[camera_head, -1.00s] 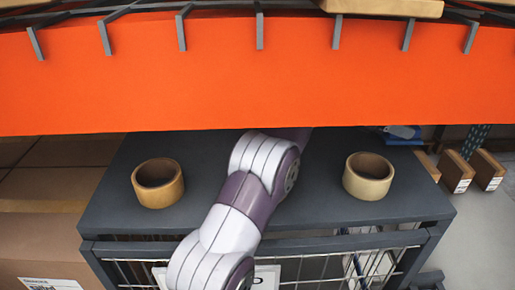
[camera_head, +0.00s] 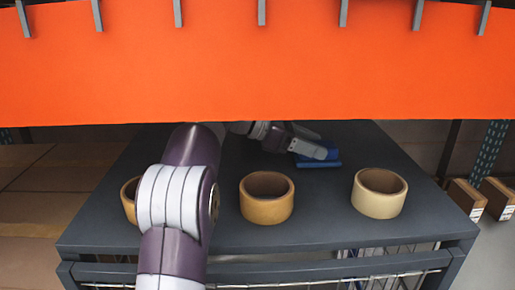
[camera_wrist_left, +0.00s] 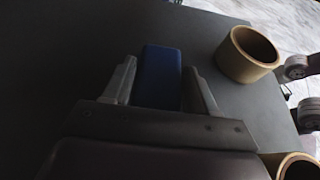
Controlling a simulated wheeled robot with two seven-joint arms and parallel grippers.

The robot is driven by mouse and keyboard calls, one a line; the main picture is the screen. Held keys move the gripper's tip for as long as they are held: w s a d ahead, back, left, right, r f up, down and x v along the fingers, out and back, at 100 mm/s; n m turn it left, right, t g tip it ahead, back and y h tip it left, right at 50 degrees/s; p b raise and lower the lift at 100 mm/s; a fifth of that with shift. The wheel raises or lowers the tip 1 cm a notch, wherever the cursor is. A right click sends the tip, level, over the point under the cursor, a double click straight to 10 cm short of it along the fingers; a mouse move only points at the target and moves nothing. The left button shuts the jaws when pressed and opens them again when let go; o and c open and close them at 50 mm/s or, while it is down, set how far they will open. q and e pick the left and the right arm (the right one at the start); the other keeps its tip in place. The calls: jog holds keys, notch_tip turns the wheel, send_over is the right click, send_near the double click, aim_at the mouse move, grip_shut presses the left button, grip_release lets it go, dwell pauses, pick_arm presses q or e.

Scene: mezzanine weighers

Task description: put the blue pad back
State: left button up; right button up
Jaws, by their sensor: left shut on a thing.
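The blue pad (camera_head: 318,163) is at the far part of the dark grey table top (camera_head: 330,225), behind the tape rolls. My left arm reaches over the table, and its gripper (camera_head: 322,152) is shut on the pad. In the left wrist view the blue pad (camera_wrist_left: 160,76) lies between the two grey fingers of the left gripper (camera_wrist_left: 162,85). I cannot tell whether the pad touches the table. My right gripper is not in view.
A middle tape roll (camera_head: 267,198), a paler right roll (camera_head: 380,193) and a left roll (camera_head: 130,200), partly hidden by my arm, stand on the table. An orange beam (camera_head: 257,70) crosses above. Small boxes (camera_head: 467,198) sit at right.

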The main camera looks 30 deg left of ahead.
pick_arm(q)
jog(key=s+a, duration=0.1)
jog(key=a, duration=0.1)
jog(key=s+a, duration=0.1)
jog(key=s+a+p, duration=0.1)
jog(key=a, duration=0.1)
jog(key=shift+s+a+r, duration=0.15)
jog(key=shift+s+a, duration=0.05)
jog(key=shift+a, duration=0.1)
jog(key=s+a, duration=0.1)
jog(key=s+a+p, duration=0.1)
jog(key=a, duration=0.2)
jog(key=shift+s+a+f, duration=0.2)
jog(key=shift+s, duration=0.2)
jog(key=shift+w+d+f, duration=0.15)
jog(key=shift+d+f, duration=0.05)
jog(key=shift+f, duration=0.05)
jog(key=o, duration=1.1)
jog(key=shift+a, duration=0.1)
jog(key=shift+c, duration=0.2)
jog(key=shift+r, duration=0.1)
